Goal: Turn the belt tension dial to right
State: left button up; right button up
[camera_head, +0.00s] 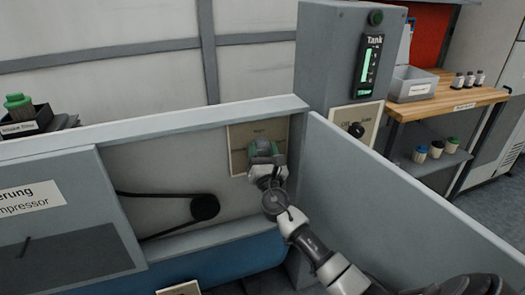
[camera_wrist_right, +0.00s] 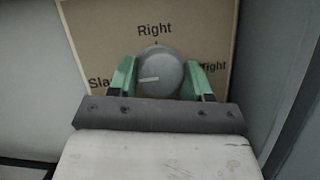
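The belt tension dial is a round grey knob (camera_wrist_right: 160,72) on a tan label plate (camera_wrist_right: 100,35) reading "Right" at the top, "Slack" at the left, partly hidden, and "Tight" at the right. Its white mark points left, toward "Slack". In the head view the knob (camera_head: 262,147) sits on the machine's inner wall, partly hidden by my right gripper (camera_head: 265,160). In the right wrist view the green fingers of my right gripper (camera_wrist_right: 161,78) stand on either side of the knob, with what looks like a narrow gap at each side. My left gripper is not in view.
A black belt pulley (camera_head: 204,207) is left of the dial. The tank column (camera_head: 325,60) has another black knob (camera_head: 356,130). A wooden shelf (camera_head: 450,98) with bottles and a bin is at the right.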

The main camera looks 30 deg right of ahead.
jog(key=shift+c, duration=1.3)
